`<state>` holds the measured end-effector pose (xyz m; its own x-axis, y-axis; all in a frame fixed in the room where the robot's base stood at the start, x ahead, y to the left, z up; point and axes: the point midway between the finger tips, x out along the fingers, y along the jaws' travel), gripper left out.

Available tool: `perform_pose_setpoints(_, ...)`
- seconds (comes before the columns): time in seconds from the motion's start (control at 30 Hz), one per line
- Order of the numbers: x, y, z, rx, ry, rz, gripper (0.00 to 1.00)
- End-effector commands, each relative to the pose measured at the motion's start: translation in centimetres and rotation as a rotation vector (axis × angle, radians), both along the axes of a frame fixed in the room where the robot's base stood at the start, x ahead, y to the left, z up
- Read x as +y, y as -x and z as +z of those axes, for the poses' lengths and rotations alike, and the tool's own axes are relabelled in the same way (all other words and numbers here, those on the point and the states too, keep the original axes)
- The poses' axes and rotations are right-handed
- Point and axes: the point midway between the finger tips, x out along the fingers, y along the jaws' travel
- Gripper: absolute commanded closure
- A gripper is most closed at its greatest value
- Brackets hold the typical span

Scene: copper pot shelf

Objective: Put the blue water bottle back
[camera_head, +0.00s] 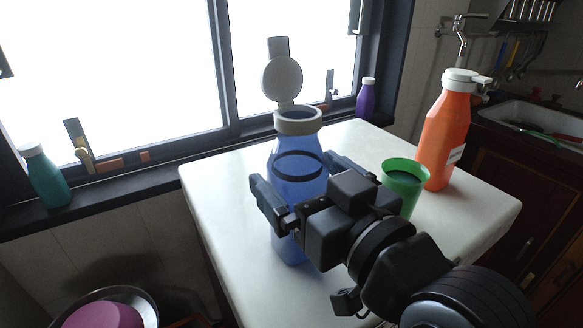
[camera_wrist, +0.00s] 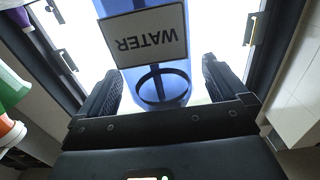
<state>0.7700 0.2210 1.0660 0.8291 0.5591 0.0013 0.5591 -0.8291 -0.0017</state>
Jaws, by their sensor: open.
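The blue water bottle (camera_head: 291,192) stands upright on the white table (camera_head: 226,180), its white cap flipped open above the neck. My gripper (camera_head: 293,170) is open at the bottle, with one finger on each side of its body in the head view. In the wrist view, the bottle (camera_wrist: 158,75) with its upside-down WATER label shows between the open fingers (camera_wrist: 163,70). I cannot tell whether either finger touches it. My gripper hides part of the bottle's lower right side.
A green cup (camera_head: 404,178) stands just right of my gripper, with an orange bottle (camera_head: 445,135) behind it. The window sill holds a teal bottle (camera_head: 45,178) at left and a purple bottle (camera_head: 366,98) at right. The table's left side is clear.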

Motion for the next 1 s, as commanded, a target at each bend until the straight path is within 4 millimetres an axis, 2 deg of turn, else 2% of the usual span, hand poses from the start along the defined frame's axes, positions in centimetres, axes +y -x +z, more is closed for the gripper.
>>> perform_pose_setpoints(0.27,-3.6,5.3,-0.2,0.002,0.001,-0.002,0.0)
perform_pose_setpoints(0.3,-3.7,5.4,0.4,0.005,0.002,0.0,0.0)
perform_pose_setpoints(0.6,-4.8,7.1,0.1,0.002,0.002,0.002,0.0)
perform_pose_setpoints(1.0,-5.1,7.4,-0.2,0.002,0.0,-0.003,0.0)
